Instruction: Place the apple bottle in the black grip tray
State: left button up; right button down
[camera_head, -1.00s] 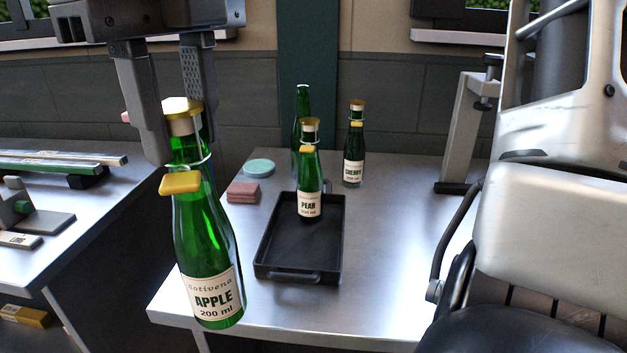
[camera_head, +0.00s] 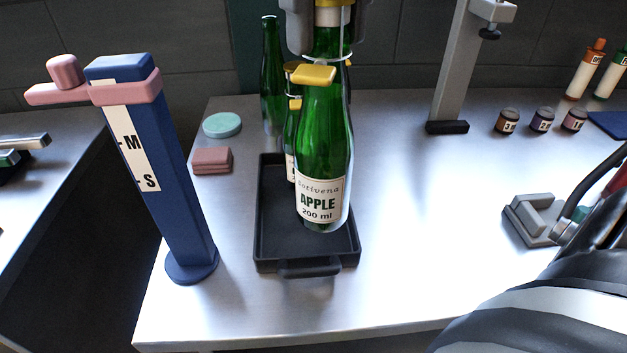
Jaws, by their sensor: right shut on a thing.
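The apple bottle (camera_head: 324,150) is green and upright, with a white APPLE label and a yellow tag at its neck. My right gripper (camera_head: 322,28), cut off by the top edge, is shut on its neck. The bottle's base shows over the floor of the black grip tray (camera_head: 262,240); I cannot tell whether it touches. The pear bottle (camera_head: 290,140) stands in the tray behind it, mostly hidden. My left gripper is not in view.
A blue post (camera_head: 185,210) with an M/S scale stands left of the tray. A teal disc (camera_head: 222,125), pink pads (camera_head: 212,160) and a plain green bottle (camera_head: 271,75) are behind. Small jars (camera_head: 541,120) and a grey fixture (camera_head: 530,222) are right. The table between is clear.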

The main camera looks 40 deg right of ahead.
jog(key=s+d+m+p, duration=0.2)
jog(key=s+m, duration=0.5)
jog(key=m, duration=0.7)
jog(key=w+f, duration=0.1)
jog(key=w, duration=0.1)
jog(key=w+f+p, duration=0.1)
jog(key=w, duration=0.2)
jog(key=w+d+f, duration=0.1)
jog(key=w, duration=0.2)
jog(key=shift+w+f, duration=0.15)
jog(key=shift+w, duration=0.05)
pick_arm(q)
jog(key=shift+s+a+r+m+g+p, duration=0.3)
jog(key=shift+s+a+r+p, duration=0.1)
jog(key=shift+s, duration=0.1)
pick_arm(e)
jog(key=w+f, duration=0.5)
jog(key=f, duration=0.4)
jog(key=shift+d, duration=0.15)
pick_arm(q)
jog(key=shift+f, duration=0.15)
pick_arm(e)
jog(key=shift+f, duration=0.1)
